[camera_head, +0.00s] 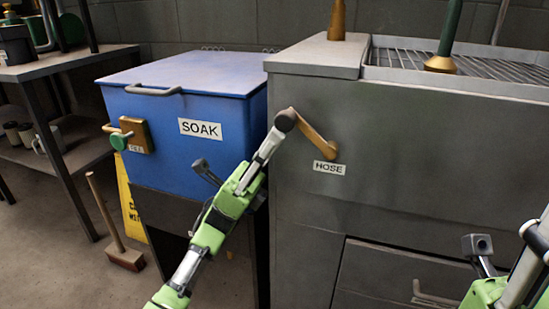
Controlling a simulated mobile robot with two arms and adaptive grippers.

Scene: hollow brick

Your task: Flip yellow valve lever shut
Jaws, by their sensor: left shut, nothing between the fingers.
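The brass-yellow lever (318,142) is on the front of the grey metal cabinet, just above the HOSE label (329,168). It slants from upper left to lower right. My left gripper (285,121) is shut with nothing in it. Its dark tip overlaps the lever's upper left end; I cannot tell if they touch. The tip hides part of that end. My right gripper (534,234) is only partly in view at the lower right edge, apart from the lever, and its opening is unclear.
A blue bin (220,95) labelled SOAK stands left of the grey cabinet (420,160), with a brass fitting and green knob (119,141). A grated top (460,65) holds a brass-based green post.

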